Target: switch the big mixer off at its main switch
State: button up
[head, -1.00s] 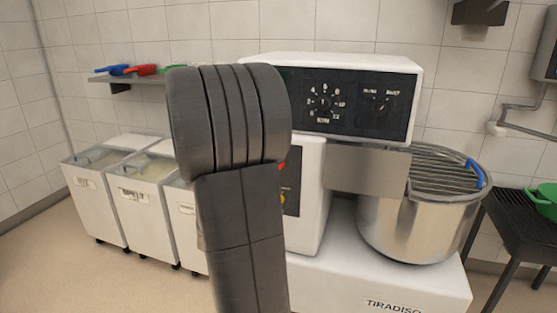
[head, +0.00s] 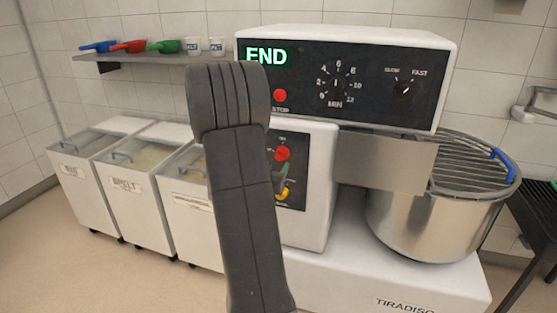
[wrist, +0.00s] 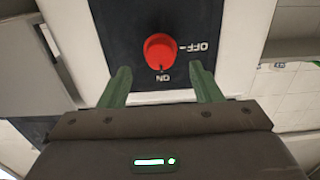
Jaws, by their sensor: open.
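The big white mixer (head: 318,245) stands in the middle of the head view. Its main switch, a red round knob (head: 282,153), sits on the black panel on the body's front. In the wrist view the red knob (wrist: 160,48) shows upside down with ON and OFF labels. Its small pale mark appears to lie on the ON side. My gripper (wrist: 160,70) is open and empty. Its green fingers reach toward the panel, one on each side of the knob's near edge, with no visible contact. In the head view my arm hides most of the gripper.
The upper panel has a lit END display (head: 266,56), a red stop button (head: 280,95) and dials. The steel bowl (head: 425,225) with its grille is at right. White ingredient bins (head: 140,190) stand at left below a shelf (head: 130,56) of scoops.

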aim_at(280, 157)
jog(key=x, duration=0.5)
jog(key=c, duration=1)
